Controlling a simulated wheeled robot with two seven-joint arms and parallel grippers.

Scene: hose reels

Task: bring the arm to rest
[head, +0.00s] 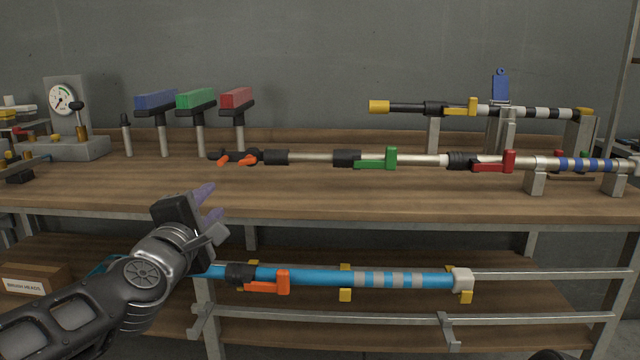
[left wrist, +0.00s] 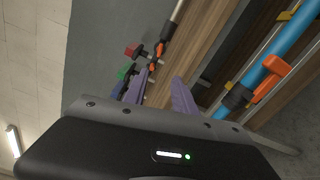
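My left gripper (head: 211,204) is raised in front of the workbench's front edge, left of the middle in the head view. In the left wrist view its two purple fingers stand apart with nothing between them (left wrist: 159,92). It touches nothing that I can see. My right gripper does not show in either view.
The wooden workbench (head: 330,192) carries a long pole (head: 310,157) with green and red levers, and blue, green and red brush heads (head: 236,97). A blue pole (head: 325,277) with an orange lever (head: 283,282) hangs below the bench edge. A gauge (head: 62,98) stands left.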

